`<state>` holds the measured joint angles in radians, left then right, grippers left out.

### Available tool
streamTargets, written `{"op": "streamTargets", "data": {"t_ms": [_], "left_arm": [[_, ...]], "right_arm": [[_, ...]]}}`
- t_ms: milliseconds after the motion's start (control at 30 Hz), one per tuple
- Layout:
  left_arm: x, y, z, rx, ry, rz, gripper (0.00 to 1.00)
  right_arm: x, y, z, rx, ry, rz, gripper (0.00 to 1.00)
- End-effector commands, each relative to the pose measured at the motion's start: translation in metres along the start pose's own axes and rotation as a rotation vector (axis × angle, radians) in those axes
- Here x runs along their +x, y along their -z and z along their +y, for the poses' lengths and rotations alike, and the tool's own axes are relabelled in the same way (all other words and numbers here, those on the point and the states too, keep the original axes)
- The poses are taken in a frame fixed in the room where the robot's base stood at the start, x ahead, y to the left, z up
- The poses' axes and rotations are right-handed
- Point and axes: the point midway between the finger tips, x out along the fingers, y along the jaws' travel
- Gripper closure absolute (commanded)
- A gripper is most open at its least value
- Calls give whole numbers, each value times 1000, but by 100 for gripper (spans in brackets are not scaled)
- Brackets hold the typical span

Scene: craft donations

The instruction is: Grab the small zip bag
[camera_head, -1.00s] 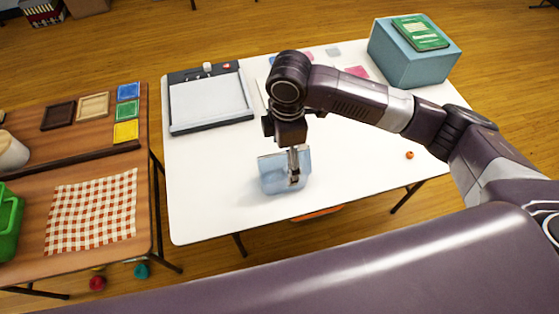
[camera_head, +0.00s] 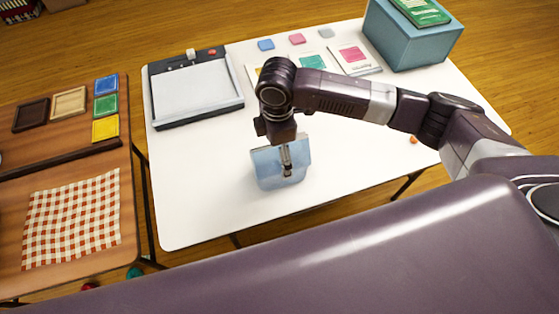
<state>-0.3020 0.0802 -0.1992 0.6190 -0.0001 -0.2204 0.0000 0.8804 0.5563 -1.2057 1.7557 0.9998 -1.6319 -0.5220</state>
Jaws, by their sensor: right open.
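The small zip bag (camera_head: 265,166) is a translucent light-blue pouch on the white table (camera_head: 210,200), near its front middle. My right gripper (camera_head: 287,171) comes down from above at the bag, with its fingers pointing down and overlapping the bag's right half. The gripper is open. I cannot tell whether the fingers straddle the bag's wall or only stand in front of it. My left gripper is not in view.
A grey-white trimmer board (camera_head: 197,92) lies at the table's back left. A blue box (camera_head: 415,45) stands at the back right, and flat cards (camera_head: 352,58) lie between. A small orange ball (camera_head: 413,140) is at the right. A wooden table (camera_head: 50,175) stands left.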

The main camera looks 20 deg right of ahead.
Motion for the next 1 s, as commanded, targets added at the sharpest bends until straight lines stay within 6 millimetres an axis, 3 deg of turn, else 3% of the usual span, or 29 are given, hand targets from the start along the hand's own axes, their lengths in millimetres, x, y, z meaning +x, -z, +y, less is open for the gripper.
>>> {"op": "streamTargets", "data": {"t_ms": [200,500,800,1000], "left_arm": [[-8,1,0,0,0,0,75],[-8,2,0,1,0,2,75],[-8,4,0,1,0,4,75],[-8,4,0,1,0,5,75]], "right_arm": [[30,-1,-1,-1,3,-1,15],[35,-1,-1,-1,0,0,16],[35,-1,-1,-1,0,0,49],[35,-1,-1,-1,0,0,51]]}}
